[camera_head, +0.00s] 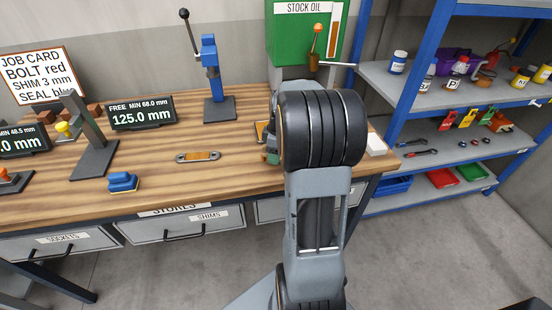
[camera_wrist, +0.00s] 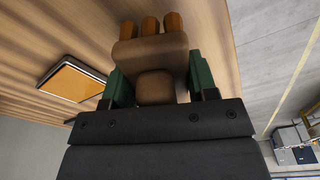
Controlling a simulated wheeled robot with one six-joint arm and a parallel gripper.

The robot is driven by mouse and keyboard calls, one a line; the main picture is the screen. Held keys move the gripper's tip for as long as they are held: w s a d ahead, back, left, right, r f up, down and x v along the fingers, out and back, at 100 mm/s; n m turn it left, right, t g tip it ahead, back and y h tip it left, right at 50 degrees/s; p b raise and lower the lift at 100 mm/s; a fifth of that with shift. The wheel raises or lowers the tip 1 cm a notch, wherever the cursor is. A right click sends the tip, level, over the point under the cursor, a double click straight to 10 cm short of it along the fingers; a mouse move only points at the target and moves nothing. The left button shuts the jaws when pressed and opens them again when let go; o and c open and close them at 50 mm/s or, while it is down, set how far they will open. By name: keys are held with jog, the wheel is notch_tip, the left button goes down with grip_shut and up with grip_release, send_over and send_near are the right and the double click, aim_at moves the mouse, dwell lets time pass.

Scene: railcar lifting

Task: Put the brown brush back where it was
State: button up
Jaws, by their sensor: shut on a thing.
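The brown brush (camera_wrist: 150,57) shows in the wrist view, with a brown body and several orange-brown prongs pointing to the top of the picture. My gripper (camera_wrist: 156,82) is shut on it, with a green finger on each side. The wooden bench top is beyond the brush in that view; I cannot tell whether they touch. In the head view my arm hides the brush and most of the gripper; only a green bit of a finger (camera_head: 272,157) shows over the bench's right part.
A dark-rimmed tray with an orange surface (camera_wrist: 75,79) lies left of the brush. On the bench (camera_head: 150,203) are a blue block (camera_head: 123,182), a grey-and-orange slotted piece (camera_head: 198,157), a blue press (camera_head: 210,75) and a white block (camera_head: 375,144). Blue-framed shelves (camera_head: 410,90) stand at right.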

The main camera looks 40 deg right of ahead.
jog(key=shift+w+d+f, duration=0.1)
jog(key=shift+d+f, duration=0.05)
jog(key=shift+f, duration=1.65)
jog(key=shift+f, duration=0.1)
jog(key=shift+f, duration=0.15)
jog(key=o, duration=0.8)
